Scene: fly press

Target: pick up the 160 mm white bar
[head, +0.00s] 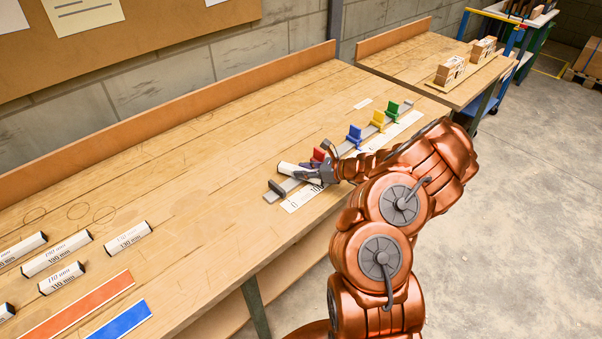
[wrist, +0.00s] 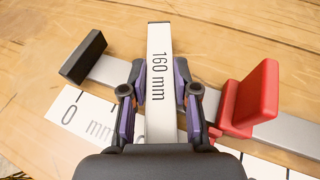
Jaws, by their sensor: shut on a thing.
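The white bar (wrist: 158,45) is marked "160 mm" and has a dark end. In the wrist view the bar points away from my palm and passes across the metal rail (wrist: 112,72), between a black end stop (wrist: 83,57) and a red slider (wrist: 250,97). I cannot tell whether the bar touches the rail. In the head view the bar (head: 290,168) shows partly beside my gripper (head: 312,174), low over the bench.
Blue (head: 355,136), yellow (head: 378,119) and green (head: 392,108) sliders stand farther along the rail. A printed scale (wrist: 85,115) lies beside it. Several labelled white bars, including one (head: 128,236), lie at left near red (head: 78,308) and blue (head: 120,320) strips. The bench middle is clear.

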